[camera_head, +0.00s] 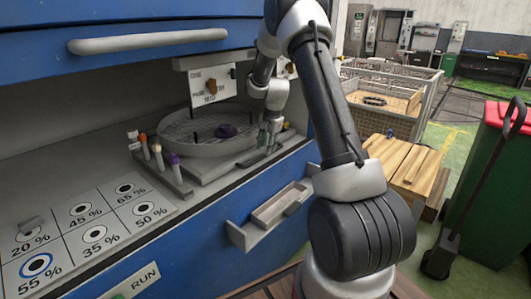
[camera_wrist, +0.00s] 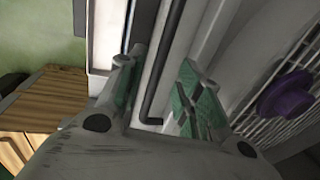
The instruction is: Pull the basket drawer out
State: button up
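A round grey mesh basket (camera_head: 205,133) with a purple knob (camera_head: 226,130) sits in the recess of the blue cabinet. In the wrist view the purple knob (camera_wrist: 285,95) is to the right over the mesh (camera_wrist: 262,128). My gripper (camera_head: 266,138) is at the basket's right side, pointing down. In the wrist view my gripper (camera_wrist: 160,85) has its two green-padded fingers apart. A thin dark bent rod (camera_wrist: 163,70) shows in the gap between them; I cannot tell whether they touch it. Which part is the drawer's handle is unclear.
A blue cabinet door with a grey bar handle (camera_head: 148,41) overhangs the recess. Vials (camera_head: 158,155) stand in a rack left of the basket. A small grey tray (camera_head: 272,212) juts from the cabinet front. A wooden crate (camera_head: 405,172) and a green bin (camera_head: 495,190) stand at right.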

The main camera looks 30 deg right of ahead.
aim_at(265, 155)
jog(key=shift+w+a+f, duration=0.1)
jog(key=shift+w+f, duration=0.05)
jog(key=shift+f, duration=0.7)
jog(key=shift+w+a+f, duration=0.1)
jog(key=shift+w+f, duration=0.05)
jog(key=shift+f, duration=0.7)
grip_shut()
